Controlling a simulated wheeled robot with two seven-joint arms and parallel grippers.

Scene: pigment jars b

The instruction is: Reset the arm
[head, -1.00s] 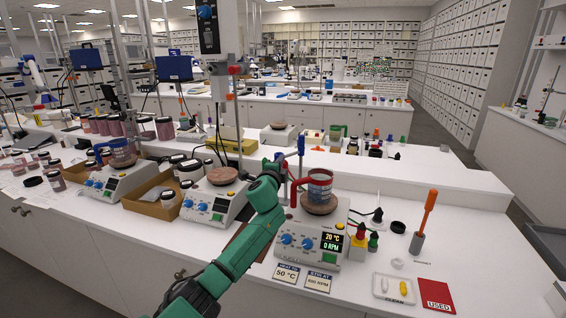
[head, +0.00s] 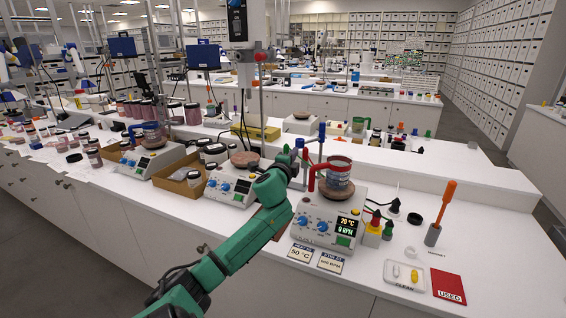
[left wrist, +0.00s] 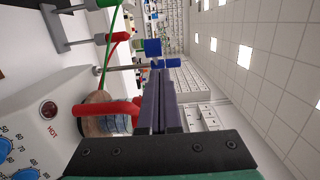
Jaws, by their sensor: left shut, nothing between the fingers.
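My left arm is green and comes in from the bottom left. My left gripper (head: 298,152) is shut and empty, just left of a hotplate stirrer (head: 325,222). In the left wrist view its dark fingers (left wrist: 160,100) are pressed together. The red handle (left wrist: 100,109) shows close to the fingers in the wrist view. My right gripper is out of view.
A stand with a blue knob (head: 322,131) rises near the gripper. More stirrers (head: 151,163) and jars stand at the left.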

